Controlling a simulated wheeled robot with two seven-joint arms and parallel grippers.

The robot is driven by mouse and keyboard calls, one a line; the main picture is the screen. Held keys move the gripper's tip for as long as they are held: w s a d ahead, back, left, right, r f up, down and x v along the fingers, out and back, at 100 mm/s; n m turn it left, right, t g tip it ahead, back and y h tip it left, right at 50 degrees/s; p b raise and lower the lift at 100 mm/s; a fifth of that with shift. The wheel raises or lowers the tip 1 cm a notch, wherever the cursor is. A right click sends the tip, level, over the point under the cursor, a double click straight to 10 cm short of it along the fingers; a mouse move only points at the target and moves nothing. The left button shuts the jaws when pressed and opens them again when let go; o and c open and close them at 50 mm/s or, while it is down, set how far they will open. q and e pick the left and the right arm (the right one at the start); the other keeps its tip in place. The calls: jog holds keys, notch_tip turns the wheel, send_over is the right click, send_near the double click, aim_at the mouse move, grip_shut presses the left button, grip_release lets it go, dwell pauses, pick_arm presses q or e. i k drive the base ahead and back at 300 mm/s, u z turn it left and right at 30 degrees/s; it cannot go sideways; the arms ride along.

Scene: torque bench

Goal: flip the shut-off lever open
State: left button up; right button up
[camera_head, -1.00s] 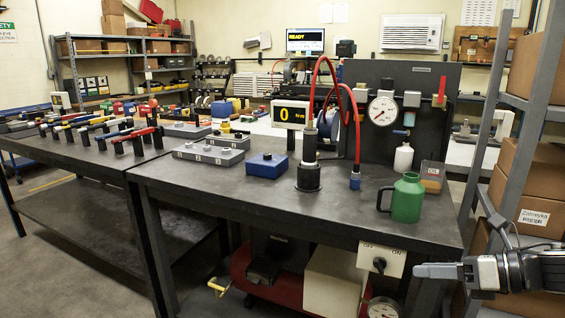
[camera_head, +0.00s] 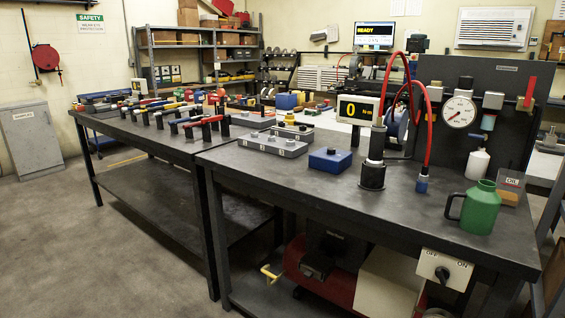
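A red lever (camera_head: 530,91) stands upright at the right end of the fittings on the dark back panel (camera_head: 480,72). It sits above a small tan fitting. A round white gauge (camera_head: 459,111) and grey regulator parts (camera_head: 493,101) are to its left on the same panel. A yellow handle (camera_head: 270,274) also shows low under the bench, by the red tank (camera_head: 318,280). Which of the two is the shut-off lever is not marked. Neither of my grippers is in view.
The dark workbench (camera_head: 290,186) carries a green jug (camera_head: 480,208), a white bottle (camera_head: 478,163), a black stand with a red hose (camera_head: 428,130), a display (camera_head: 358,110) and a blue box (camera_head: 330,160). A switch box (camera_head: 444,268) hangs at the bench front. Floor at left is clear.

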aim_at(531, 85)
jog(key=z, duration=1.4)
jog(key=k, duration=0.65)
jog(key=z, duration=0.3)
jog(key=i, duration=1.7)
jog(key=u, duration=0.75)
